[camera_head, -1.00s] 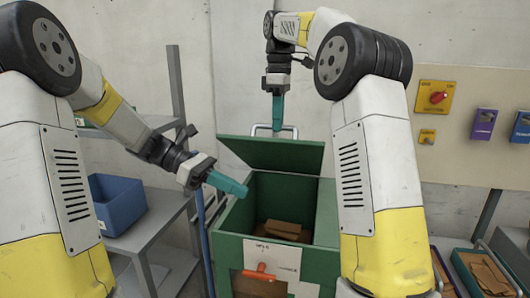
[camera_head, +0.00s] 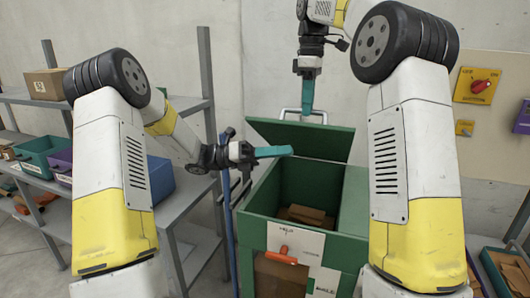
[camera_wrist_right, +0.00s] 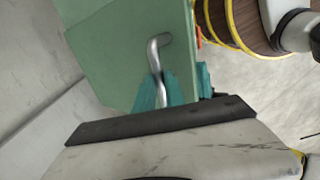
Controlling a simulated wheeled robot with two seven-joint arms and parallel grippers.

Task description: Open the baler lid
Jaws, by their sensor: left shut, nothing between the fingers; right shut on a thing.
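The green baler (camera_head: 258,205) stands in the middle of the head view. Its lid (camera_head: 305,139) is raised and tilted back, and brown cardboard lies inside the open box. A metal handle (camera_head: 322,112) sits at the lid's far edge. My right gripper (camera_head: 308,108) points down at this handle and is shut on it; the right wrist view shows the teal fingers around the bent metal bar (camera_wrist_right: 160,80), beside the green lid panel (camera_wrist_right: 120,55).
A grey shelf (camera_head: 185,215) with a blue bin (camera_head: 161,180) and teal bin (camera_head: 40,154) stands on the left. A blue pole (camera_head: 228,215) is left of the baler. A panel with a red switch (camera_head: 480,86) hangs at the right. An orange handle (camera_head: 281,255) is on the baler's front.

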